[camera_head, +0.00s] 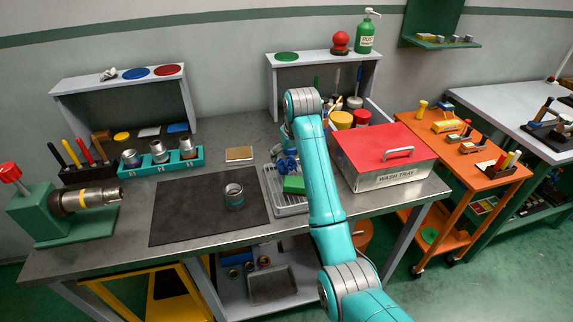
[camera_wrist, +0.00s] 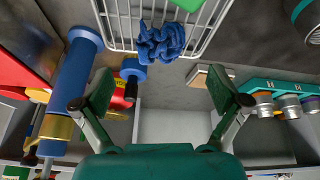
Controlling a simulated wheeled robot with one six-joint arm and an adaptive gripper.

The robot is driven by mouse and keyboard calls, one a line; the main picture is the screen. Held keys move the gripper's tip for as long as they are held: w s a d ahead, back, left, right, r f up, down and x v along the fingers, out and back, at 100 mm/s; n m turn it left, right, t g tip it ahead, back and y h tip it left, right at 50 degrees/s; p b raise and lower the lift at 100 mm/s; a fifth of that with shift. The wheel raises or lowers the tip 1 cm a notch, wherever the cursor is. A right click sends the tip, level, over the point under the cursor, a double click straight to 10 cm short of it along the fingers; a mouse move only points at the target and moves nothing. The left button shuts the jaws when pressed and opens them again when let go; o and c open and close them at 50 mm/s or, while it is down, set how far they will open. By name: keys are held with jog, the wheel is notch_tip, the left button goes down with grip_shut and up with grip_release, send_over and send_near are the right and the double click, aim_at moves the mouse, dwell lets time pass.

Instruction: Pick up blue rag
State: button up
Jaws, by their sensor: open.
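The blue rag (camera_wrist: 160,42) is a crumpled, knotted-looking bundle on the wire rack (camera_wrist: 118,22) at the top of the wrist view. In the head view the rag (camera_head: 289,164) shows partly beside my arm, at the far part of the rack (camera_head: 291,209). My gripper (camera_wrist: 161,93) is open and empty, its two green-padded fingers spread wide. In the wrist view the rag appears above and between the fingertips, apart from them. In the head view my gripper is hidden behind my arm.
A green block (camera_head: 293,185) lies on the rack close to the rag. A red-lidded wash tray (camera_head: 384,154) stands to its right. A small tan-topped block (camera_head: 239,154) lies to its left. A dark mat (camera_head: 190,221) holds a metal cylinder (camera_head: 234,195). A blue cylinder (camera_wrist: 72,85) is near the left finger.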

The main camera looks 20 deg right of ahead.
aim_at(287, 163)
jog(key=shift+x, duration=3.25)
jog(key=c, duration=0.8)
